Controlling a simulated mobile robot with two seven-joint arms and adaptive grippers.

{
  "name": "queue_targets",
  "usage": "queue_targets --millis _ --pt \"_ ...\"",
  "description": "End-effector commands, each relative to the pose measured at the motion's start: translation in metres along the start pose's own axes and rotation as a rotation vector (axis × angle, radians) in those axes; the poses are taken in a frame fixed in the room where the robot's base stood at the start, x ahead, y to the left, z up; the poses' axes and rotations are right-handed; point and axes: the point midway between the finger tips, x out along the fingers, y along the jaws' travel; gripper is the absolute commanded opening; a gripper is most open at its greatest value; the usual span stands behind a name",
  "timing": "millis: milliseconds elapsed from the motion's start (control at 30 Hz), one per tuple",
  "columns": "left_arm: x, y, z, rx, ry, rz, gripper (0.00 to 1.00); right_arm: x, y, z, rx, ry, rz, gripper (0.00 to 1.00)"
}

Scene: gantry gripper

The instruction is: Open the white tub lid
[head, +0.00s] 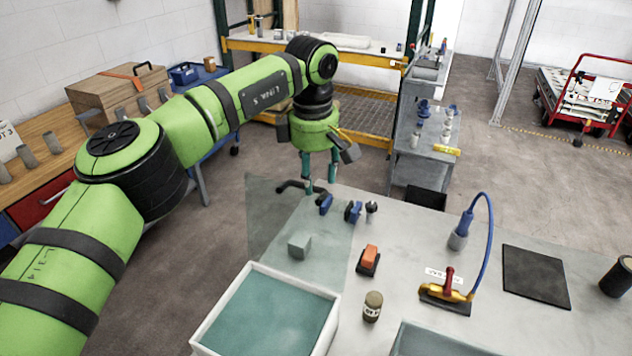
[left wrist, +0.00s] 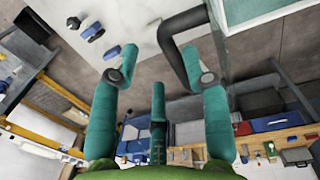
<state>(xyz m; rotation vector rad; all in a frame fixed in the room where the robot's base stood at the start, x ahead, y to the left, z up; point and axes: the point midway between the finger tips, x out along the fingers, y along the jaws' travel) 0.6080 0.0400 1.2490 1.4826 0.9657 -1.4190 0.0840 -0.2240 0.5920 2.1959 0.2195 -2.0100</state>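The white tub (head: 204,330) is at the bottom of the head view, its inside showing teal. A see-through greenish panel (head: 268,225), which looks like its lid, stands raised along the tub's far edge; it also shows in the left wrist view (left wrist: 262,42). A black bent handle (head: 293,186) is at its top; it shows in the left wrist view too (left wrist: 172,42). My left gripper (head: 320,188) points down at the handle. Its teal fingers (left wrist: 160,78) are spread, with the handle's end by one fingertip. I cannot tell if they touch. My right gripper is out of view.
The grey table (head: 400,250) holds a grey block (head: 299,246), an orange-topped item (head: 369,260), a small jar (head: 372,306), a red-handled tool (head: 447,292) and a black mat (head: 536,276). Blue items (head: 353,211) lie near the gripper. A shelf rack (head: 370,110) stands behind.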

Motion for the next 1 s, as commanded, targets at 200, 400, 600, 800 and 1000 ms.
queue_targets --millis 200,400,600,800,1000 --pt "-0.051 -0.001 0.001 -0.001 0.0 0.007 0.46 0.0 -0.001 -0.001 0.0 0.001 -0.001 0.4" --pt "-0.082 -0.002 0.001 -0.002 0.0 0.006 0.46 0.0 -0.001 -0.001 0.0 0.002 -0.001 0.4" --pt "-0.094 -0.002 0.0 -0.001 -0.001 0.004 0.46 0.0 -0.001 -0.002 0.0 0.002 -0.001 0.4" --pt "-0.094 -0.003 0.0 0.0 -0.001 0.004 0.46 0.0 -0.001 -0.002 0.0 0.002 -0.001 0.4" --pt "-0.094 -0.003 0.001 0.001 0.0 0.004 0.46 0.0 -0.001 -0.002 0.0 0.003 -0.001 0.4"
